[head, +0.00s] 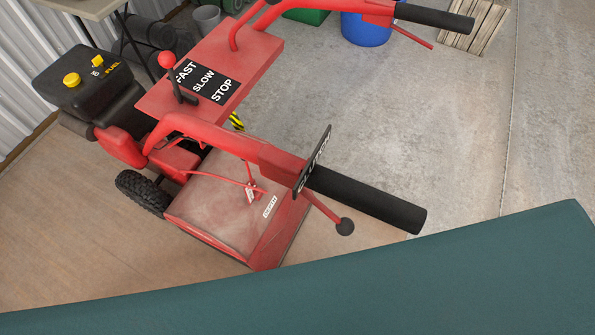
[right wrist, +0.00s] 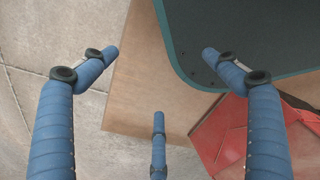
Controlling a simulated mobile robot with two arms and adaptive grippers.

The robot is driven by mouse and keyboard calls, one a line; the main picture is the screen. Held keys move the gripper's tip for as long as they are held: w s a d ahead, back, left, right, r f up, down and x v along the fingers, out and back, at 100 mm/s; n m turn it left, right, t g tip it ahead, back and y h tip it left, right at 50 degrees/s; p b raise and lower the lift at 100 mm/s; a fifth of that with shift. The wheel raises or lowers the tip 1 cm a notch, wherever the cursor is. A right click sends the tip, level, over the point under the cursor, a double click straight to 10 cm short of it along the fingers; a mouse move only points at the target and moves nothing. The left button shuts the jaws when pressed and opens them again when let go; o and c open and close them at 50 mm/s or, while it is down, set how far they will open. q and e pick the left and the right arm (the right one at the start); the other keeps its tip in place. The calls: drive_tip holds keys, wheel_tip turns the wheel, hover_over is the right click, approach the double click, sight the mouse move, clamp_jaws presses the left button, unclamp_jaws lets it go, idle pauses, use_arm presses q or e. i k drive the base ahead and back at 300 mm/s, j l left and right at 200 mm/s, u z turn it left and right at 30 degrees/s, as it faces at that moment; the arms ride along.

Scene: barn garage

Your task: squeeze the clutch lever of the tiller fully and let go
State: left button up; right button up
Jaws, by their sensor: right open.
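The red tiller (head: 222,130) stands at the left and middle of the head view. Its near handlebar ends in a black grip (head: 370,200) pointing lower right. A black "CLUTCH" plate (head: 313,160) stands at the base of that grip. The clutch lever (head: 322,208) is a thin red rod with a black ball end (head: 345,227). It hangs apart from the grip, angled below it. My right gripper (right wrist: 159,82) is open and empty, its blue fingers spread. Neither gripper shows in the head view. The lever is not in the right wrist view.
The far handlebar has its own black grip (head: 434,17) and red lever (head: 412,37). A red-knobbed throttle (head: 167,61) rises beside the FAST/SLOW/STOP plate. Part of the red tiller (right wrist: 232,140) shows low right in the wrist view. Concrete floor (head: 455,110) right of the tiller is clear.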

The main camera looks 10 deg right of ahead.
sight(345, 226)
drive_tip(key=j+z, duration=0.15)
drive_tip(key=j, duration=0.25)
drive_tip(key=k+j+z, duration=0.2)
drive_tip(key=j, duration=0.2)
drive_tip(key=j+z, duration=0.15)
drive_tip(key=j, duration=0.25)
drive_tip(key=k+j+z, duration=0.15)
drive_tip(key=j, duration=0.2)
drive_tip(key=k+j+z, duration=0.15)
drive_tip(key=j, duration=0.2)
drive_tip(key=k, duration=0.05)
